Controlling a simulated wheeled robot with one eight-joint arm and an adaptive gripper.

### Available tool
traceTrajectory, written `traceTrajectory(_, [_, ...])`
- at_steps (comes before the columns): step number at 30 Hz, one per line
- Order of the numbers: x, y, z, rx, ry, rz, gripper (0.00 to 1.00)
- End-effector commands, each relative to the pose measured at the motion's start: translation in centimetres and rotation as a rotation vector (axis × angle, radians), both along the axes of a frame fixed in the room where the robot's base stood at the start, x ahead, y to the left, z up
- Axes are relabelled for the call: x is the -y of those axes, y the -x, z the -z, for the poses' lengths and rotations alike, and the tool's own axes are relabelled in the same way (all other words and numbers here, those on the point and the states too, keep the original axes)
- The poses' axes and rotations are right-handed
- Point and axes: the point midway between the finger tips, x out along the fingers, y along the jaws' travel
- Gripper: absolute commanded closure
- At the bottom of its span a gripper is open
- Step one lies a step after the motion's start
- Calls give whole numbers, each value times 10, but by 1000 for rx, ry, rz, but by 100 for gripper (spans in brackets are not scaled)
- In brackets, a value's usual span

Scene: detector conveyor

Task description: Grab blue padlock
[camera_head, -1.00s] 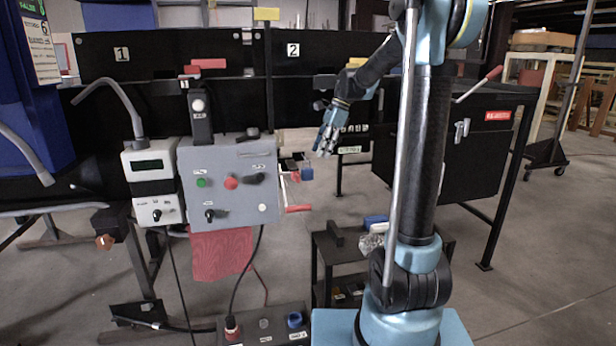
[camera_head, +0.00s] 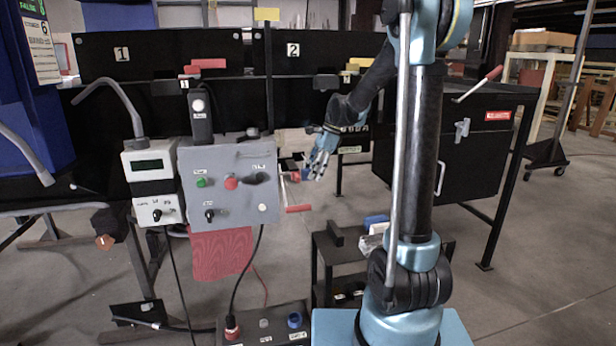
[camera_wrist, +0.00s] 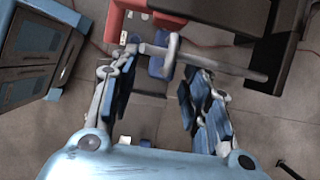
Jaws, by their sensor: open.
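The blue padlock (camera_wrist: 157,66) hangs from a grey metal fitting in the wrist view, between and near the tips of my gripper's fingers. My gripper (camera_wrist: 165,85) is open, with a finger on each side of the padlock. I cannot tell whether either finger touches it. In the head view, my gripper (camera_head: 313,172) is just right of the grey control box (camera_head: 228,182), pointing down and left. It largely hides the padlock there.
A grey rod (camera_wrist: 235,69) crosses by the padlock and passes close to my right finger in the wrist view. A red handle (camera_head: 298,209) sticks out below my gripper. A small black cart (camera_head: 335,255) stands below. Black panels stand behind.

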Motion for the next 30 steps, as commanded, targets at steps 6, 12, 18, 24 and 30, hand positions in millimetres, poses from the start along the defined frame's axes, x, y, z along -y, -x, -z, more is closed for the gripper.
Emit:
traceTrajectory(6, [0,0,0,0,0,0,84])
traceTrajectory(12, [0,0,0,0,0,0,100])
traceTrajectory(18, [0,0,-1,0,0,0,100])
traceTrajectory(24, [0,0,-14,0,0,0,100])
traceTrajectory(30, [9,30,-16,0,0,0,100])
